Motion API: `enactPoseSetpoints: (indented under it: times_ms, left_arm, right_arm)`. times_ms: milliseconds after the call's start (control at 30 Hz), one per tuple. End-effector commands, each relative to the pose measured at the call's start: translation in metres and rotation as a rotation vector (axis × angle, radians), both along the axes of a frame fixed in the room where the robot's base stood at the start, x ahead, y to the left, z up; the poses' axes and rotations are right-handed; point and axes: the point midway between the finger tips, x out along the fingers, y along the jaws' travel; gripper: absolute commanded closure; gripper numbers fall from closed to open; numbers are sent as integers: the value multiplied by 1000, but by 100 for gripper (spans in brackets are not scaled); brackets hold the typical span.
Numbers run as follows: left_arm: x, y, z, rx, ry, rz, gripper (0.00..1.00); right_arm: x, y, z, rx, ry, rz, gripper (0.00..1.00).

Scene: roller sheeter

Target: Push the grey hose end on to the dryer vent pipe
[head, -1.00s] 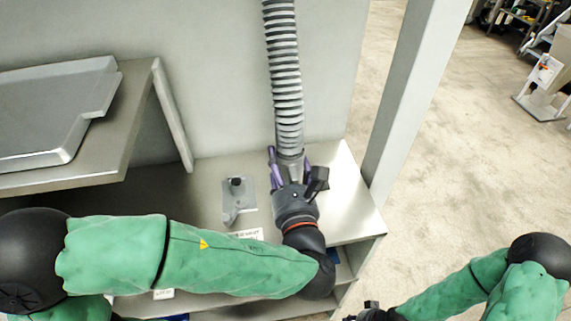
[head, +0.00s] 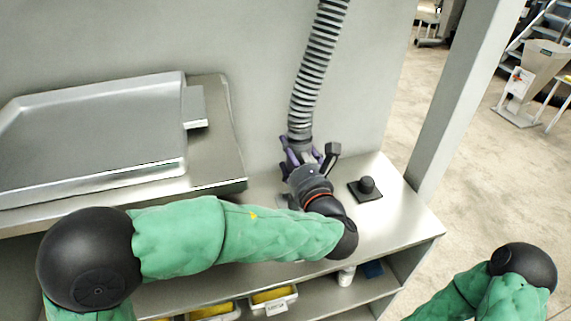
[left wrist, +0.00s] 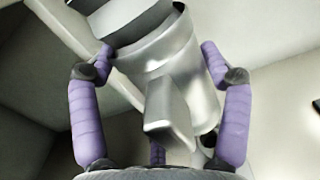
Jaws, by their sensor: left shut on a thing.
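The grey ribbed hose (head: 316,62) hangs from above, and its lower end (head: 299,136) is between the purple fingers of my left gripper (head: 306,155). In the left wrist view the left gripper (left wrist: 160,100) has purple fingers on both sides of a smooth silver-grey cuff (left wrist: 165,62) with a tab, and is shut on it. The cuff's open mouth is not clearly seen. A short black round stub (head: 367,185) on a square plate stands on the bench, right of the gripper. I cannot tell whether it is the vent pipe. My right gripper is out of view.
The metal bench (head: 405,215) is clear around the stub. A large metal tray (head: 95,130) sits on a raised shelf at left. A grey wall stands behind, and a post (head: 465,95) rises at right. Yellow-filled bins (head: 272,297) are on the shelf below.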

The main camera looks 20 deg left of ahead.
Motion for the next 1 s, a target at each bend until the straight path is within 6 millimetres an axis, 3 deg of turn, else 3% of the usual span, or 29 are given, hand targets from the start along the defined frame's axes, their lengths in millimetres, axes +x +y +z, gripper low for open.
enactPoseSetpoints:
  times_ms: [367,1000]
  left_arm:
    - [3,0,-12,1,-4,1,79]
    - [3,0,-70,1,-4,1,79]
  right_arm:
    - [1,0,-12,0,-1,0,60]
    - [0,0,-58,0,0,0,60]
